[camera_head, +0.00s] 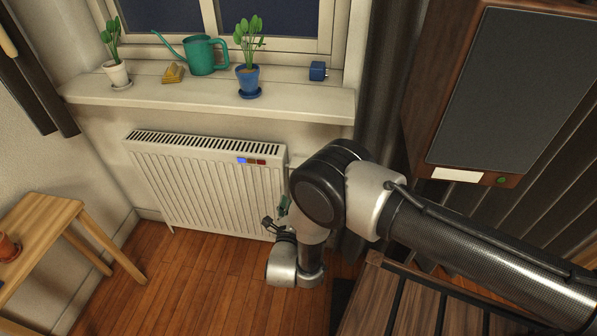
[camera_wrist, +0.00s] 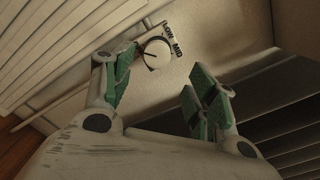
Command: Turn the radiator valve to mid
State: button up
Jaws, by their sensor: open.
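The radiator valve (camera_wrist: 157,52) is a pale round knob with a thin dark mark, in the wrist view. A label plate (camera_wrist: 174,38) beside it reads "LOW" and "MID"; any further words are out of sight. I cannot tell exactly which word the mark points to. My gripper (camera_wrist: 165,70) is open, its green-padded fingers apart, with the knob ahead of the gap, nearer the left finger. Nothing is between the fingers. In the head view my gripper (camera_head: 275,214) is at the right end of the white radiator (camera_head: 205,190); my arm hides the valve there.
The window sill (camera_head: 200,93) above holds a green watering can (camera_head: 203,55), a blue plant pot (camera_head: 248,80) and a small blue box (camera_head: 317,71). A dark curtain (camera_head: 372,110) hangs right of the radiator. A wooden stool (camera_head: 45,225) stands left; the floor between is clear.

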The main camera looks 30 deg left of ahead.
jog(key=x, duration=0.7)
jog(key=shift+w+a+f, duration=0.1)
jog(key=shift+w+a, duration=0.2)
jog(key=shift+a, duration=0.05)
jog(key=c, duration=1)
